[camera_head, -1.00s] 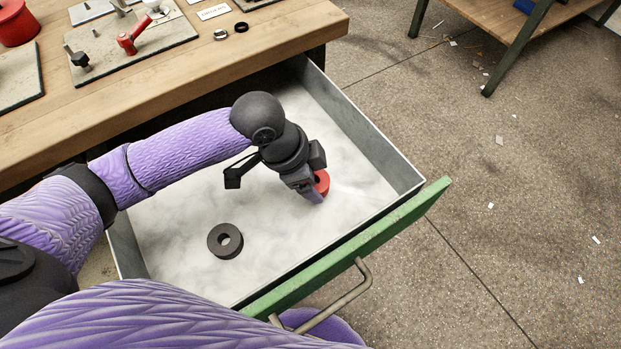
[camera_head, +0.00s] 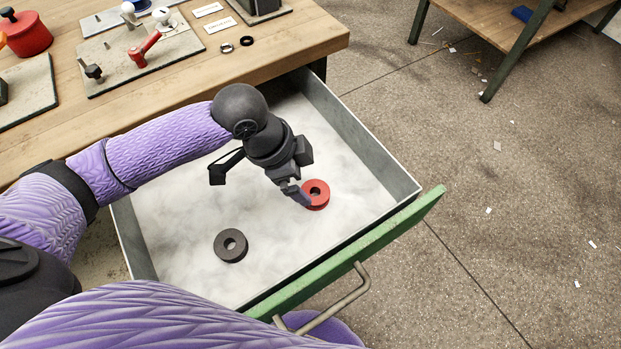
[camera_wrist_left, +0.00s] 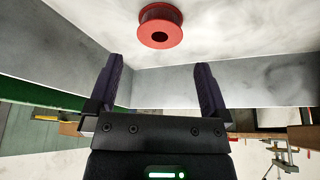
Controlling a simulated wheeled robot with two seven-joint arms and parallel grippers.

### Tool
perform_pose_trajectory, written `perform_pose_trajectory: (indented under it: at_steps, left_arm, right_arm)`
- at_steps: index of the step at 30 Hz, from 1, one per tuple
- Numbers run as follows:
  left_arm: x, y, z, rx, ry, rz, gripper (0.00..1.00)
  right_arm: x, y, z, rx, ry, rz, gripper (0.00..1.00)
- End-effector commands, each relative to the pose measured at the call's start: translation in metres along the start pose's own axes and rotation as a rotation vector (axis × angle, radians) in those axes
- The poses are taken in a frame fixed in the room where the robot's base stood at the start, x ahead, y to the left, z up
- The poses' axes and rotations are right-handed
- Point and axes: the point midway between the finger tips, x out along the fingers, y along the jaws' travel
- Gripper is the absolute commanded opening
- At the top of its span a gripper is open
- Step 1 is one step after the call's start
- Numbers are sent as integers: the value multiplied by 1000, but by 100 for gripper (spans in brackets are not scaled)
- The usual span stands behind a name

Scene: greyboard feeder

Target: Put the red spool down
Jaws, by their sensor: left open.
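The red spool (camera_head: 317,194) lies in the open drawer (camera_head: 352,137), on its pale floor near the right side. It also shows in the left wrist view (camera_wrist_left: 160,27), ahead of the fingers and clear of them. My left gripper (camera_head: 301,195) is just left of the spool in the head view and overlaps its edge there. In the left wrist view its two fingers (camera_wrist_left: 158,85) stand apart with nothing between them. My right gripper is not in view; only a purple part of my body shows at the bottom.
A dark ring-shaped spool (camera_head: 231,246) lies in the drawer, left of the red one. The drawer has grey walls and a green front (camera_head: 350,255) with a metal handle. The wooden workbench (camera_head: 215,81) above it holds a red pot (camera_head: 26,36) and fixture plates.

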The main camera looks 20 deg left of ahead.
Motion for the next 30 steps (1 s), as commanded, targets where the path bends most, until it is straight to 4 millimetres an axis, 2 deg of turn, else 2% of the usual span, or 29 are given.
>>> perform_pose_trajectory:
  at_steps: [1,6,9,18,20,25,30]
  left_arm:
    - [-24,0,-4,2,1,-7,100]
    - [-56,0,-2,0,1,-3,100]
    - [-63,0,-1,1,1,-1,100]
    - [-63,0,0,0,1,1,100]
    - [-69,0,-3,1,2,-2,100]
    - [-110,0,-20,9,12,-21,100]
    - [-139,0,-32,14,18,-33,100]
  right_arm:
    - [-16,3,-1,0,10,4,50]
    - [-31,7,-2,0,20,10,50]
    - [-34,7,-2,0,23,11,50]
    - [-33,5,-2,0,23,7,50]
    - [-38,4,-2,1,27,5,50]
    - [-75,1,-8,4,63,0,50]
    - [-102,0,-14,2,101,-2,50]
